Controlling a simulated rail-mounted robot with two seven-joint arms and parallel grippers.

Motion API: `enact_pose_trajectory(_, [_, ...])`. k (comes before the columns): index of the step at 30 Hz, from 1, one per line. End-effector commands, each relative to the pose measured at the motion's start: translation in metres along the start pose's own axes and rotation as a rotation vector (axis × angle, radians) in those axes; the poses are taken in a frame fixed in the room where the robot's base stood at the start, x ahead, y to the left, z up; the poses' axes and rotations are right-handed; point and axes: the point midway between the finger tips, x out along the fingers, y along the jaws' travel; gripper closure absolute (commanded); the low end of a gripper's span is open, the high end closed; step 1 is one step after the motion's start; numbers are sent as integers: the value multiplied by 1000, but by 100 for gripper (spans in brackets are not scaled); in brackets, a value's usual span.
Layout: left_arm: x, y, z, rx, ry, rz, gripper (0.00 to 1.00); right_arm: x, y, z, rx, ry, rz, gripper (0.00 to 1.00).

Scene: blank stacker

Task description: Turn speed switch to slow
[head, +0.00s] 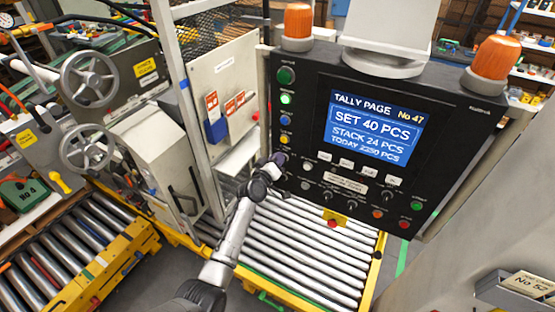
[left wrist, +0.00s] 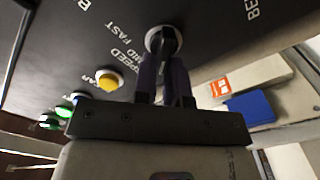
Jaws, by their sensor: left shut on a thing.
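The speed switch (left wrist: 163,38) is a dark knob in a pale ring on the black control panel, beside printed words that include SPEED, MID and FAST. My left gripper (left wrist: 164,66) is shut on this knob, one dark finger on each side. In the head view my left gripper (head: 277,161) reaches the lower left edge of the panel (head: 303,108), and its hand largely hides the switch. The fingers cover part of the knob and the word SLOW does not show, so I cannot tell its setting. My right gripper is not in view.
A yellow button (left wrist: 108,80) sits close to the switch. The panel carries a blue tally screen (head: 368,125), several other knobs and buttons, and orange lamps (head: 297,22) on top. A roller conveyor (head: 300,250) runs below. A white cabinet (head: 225,85) stands left of the panel.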

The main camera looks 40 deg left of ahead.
Motion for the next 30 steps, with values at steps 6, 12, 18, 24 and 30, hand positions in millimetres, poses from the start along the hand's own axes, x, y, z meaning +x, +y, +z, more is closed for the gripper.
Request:
enact_pose_trajectory(6, [0, -1, 0, -60, -1, 0, 100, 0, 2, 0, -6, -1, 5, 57])
enact_pose_trajectory(12, [0, -1, 0, -78, -1, 0, 100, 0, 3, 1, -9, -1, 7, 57])
enact_pose_trajectory(18, [0, -1, 0, -80, -1, 0, 100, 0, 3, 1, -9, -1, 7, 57])
enact_pose_trajectory(24, [0, -2, 0, -79, -1, 0, 82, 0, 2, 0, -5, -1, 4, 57])
enact_pose_trajectory(30, [0, -2, 0, -78, -1, 0, 63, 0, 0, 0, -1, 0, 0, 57])
